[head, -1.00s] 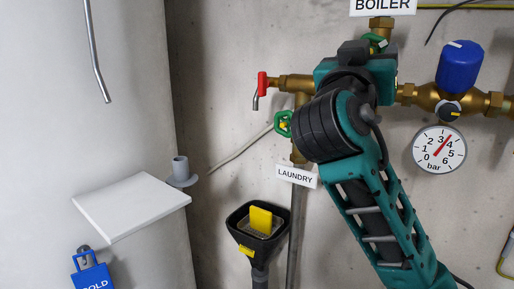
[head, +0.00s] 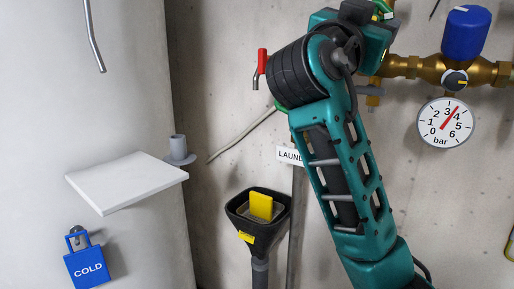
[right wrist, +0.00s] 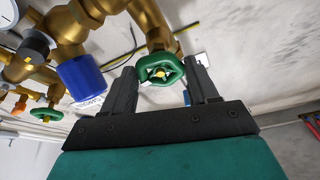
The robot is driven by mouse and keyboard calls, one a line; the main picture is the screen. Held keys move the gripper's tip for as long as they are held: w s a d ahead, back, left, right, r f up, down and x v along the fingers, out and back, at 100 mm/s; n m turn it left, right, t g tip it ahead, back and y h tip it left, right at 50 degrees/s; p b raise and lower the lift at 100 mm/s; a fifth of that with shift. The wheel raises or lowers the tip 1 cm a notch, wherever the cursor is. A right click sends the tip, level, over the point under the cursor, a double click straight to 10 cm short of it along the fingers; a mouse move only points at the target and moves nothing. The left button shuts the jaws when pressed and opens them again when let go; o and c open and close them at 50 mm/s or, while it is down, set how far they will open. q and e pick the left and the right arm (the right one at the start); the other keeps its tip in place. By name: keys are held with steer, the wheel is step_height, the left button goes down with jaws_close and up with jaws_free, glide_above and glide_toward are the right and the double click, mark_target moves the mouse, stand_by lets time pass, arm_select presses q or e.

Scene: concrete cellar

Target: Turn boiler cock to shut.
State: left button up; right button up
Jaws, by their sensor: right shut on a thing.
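The boiler cock (right wrist: 174,74) is a green handwheel with a yellow centre, on a brass fitting at the end of a brass pipe in the right wrist view. My right gripper (right wrist: 162,66) is shut on this wheel, with one dark finger on each side of it. In the head view my right arm (head: 350,190) reaches up to the top edge and largely hides the cock and the gripper. My left gripper is in neither view.
A second green handwheel (right wrist: 46,114) and a blue cap (right wrist: 80,78) sit on nearby pipework. The head view shows a red-handled tap (head: 262,61), a pressure gauge (head: 446,122), a funnel (head: 234,212), a white shelf (head: 125,183) and a blue COLD tag (head: 88,267).

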steer(key=m+g+h+b, duration=0.1)
steer(key=m, duration=0.1)
steer(key=shift+a+m, duration=0.1)
steer(key=shift+m, duration=0.3)
steer(key=o, duration=1.1)
steer(key=shift+c, duration=0.2)
steer(key=shift+s+a+b, duration=0.35)
steer(key=shift+s+a, duration=0.2)
steer(key=shift+s, duration=0.25)
steer(key=shift+s+a+b, duration=0.35)
steer(key=shift+s+a, duration=0.2)
steer(key=shift+s, duration=0.3)
steer(key=shift+s+a+b, duration=0.35)
steer(key=shift+s+a, duration=0.2)
steer(key=shift+s, duration=0.25)
